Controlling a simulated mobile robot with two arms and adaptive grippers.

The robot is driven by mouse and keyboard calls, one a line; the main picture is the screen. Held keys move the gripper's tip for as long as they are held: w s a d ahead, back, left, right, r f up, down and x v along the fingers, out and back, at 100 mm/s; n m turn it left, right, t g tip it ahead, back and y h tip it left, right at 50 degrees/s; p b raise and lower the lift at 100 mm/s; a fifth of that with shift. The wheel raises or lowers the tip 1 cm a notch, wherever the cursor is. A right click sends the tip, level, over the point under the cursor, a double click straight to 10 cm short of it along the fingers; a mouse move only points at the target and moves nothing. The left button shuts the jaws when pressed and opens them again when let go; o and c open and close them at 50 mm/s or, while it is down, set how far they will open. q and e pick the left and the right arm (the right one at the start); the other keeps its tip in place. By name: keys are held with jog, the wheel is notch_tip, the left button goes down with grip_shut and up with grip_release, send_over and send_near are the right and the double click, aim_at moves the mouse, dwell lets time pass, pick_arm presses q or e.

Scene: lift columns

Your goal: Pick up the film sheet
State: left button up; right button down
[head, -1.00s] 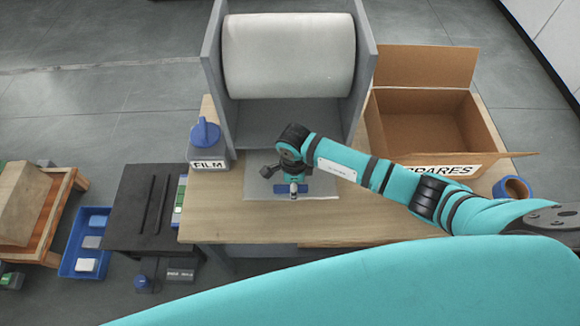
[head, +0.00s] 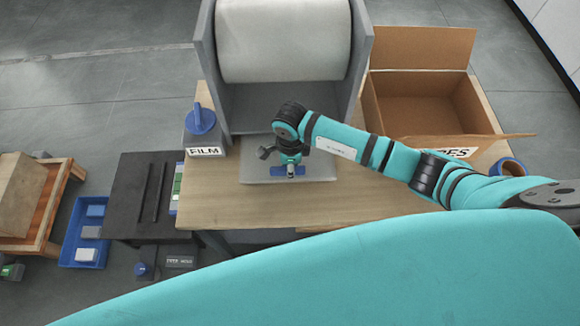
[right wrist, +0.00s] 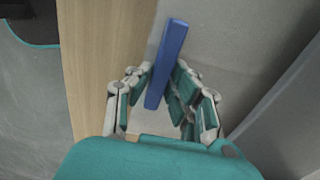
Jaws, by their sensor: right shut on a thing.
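The film sheet (head: 320,172) is a pale grey rectangle on the wooden table, in front of the roll stand. A blue bar (right wrist: 172,50) lies by its near edge; I cannot tell whether the two are joined. My right gripper (right wrist: 162,73) is shut on the blue bar, with a finger on either side of it. In the head view the gripper points down over the sheet, and the ends of the bar (head: 276,171) show beside it. My left gripper is not in view.
A large white roll (head: 283,40) sits in a grey stand (head: 205,60) behind the sheet. A grey box labelled FILM (head: 205,151) with a blue knob stands left. An open cardboard box (head: 425,50) and a blue tape ring (head: 510,167) are right. The table front (head: 220,205) is clear.

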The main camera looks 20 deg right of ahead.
jog(key=shift+s+a+r, duration=0.15)
jog(key=shift+s+r, duration=0.45)
jog(key=shift+r, duration=0.25)
jog(key=s+a, duration=0.3)
jog(key=s, duration=1)
jog(key=s+a, duration=0.4)
jog(key=s, duration=0.8)
jog(key=shift+s+a+r+b, duration=0.2)
jog(key=shift+s+r+b, duration=0.15)
jog(key=shift+b, duration=0.1)
notch_tip(320, 180, up, 8)
jog(key=s+p, duration=0.2)
jog(key=p, duration=0.5)
jog(key=shift+a, duration=0.3)
jog(key=shift+w, duration=0.1)
